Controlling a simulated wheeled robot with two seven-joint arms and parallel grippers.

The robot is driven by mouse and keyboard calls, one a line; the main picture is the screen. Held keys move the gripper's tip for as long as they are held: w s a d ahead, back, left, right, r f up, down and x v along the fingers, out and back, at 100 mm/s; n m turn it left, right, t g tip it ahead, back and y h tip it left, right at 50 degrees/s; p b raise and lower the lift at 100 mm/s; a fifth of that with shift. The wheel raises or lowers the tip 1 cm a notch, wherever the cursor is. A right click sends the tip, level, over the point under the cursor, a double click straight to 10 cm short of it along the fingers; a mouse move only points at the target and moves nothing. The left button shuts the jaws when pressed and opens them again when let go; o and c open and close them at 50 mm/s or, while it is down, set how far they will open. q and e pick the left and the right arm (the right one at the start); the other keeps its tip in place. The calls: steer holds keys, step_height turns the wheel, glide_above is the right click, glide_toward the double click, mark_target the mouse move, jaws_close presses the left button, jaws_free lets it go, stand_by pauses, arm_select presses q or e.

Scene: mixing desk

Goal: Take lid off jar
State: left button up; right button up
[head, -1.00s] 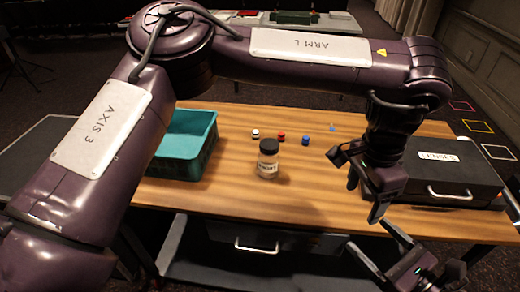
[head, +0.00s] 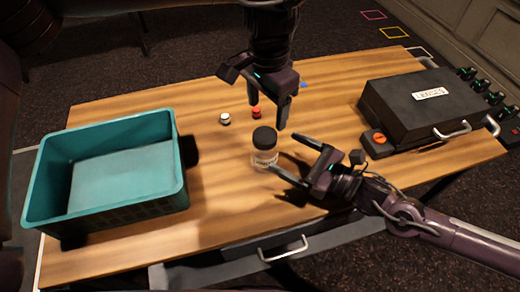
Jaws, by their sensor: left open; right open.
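A clear jar (head: 264,158) stands upright on the wooden desk, with a black lid (head: 265,137) on top. Its label is not readable now. My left gripper (head: 265,108) is open above and just behind the lid, fingers pointing down, with nothing between them. My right gripper (head: 287,162) is open at the jar's right side, its fingers pointing left toward the jar body. I cannot tell whether its fingers touch the glass.
A teal crate (head: 180,165) stands on the left of the wooden desk (head: 225,215). A small white-capped bottle (head: 225,119) and a red one (head: 257,113) stand behind the jar. A black case (head: 400,110) lies at the right. A drawer handle (head: 283,250) shows at the front.

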mark_target(276, 160)
arm_select(q)
steer(key=shift+a, duration=0.15)
arm_select(e)
steer(key=f, duration=0.5)
steer(key=shift+w+a+f, duration=0.1)
steer(key=shift+a+f, duration=0.05)
steer(key=shift+a, duration=0.05)
steer(key=x, duration=0.7)
steer(key=shift+w+a+r, duration=0.1)
steer(key=shift+a+r, duration=0.05)
steer(key=shift+r, duration=0.05)
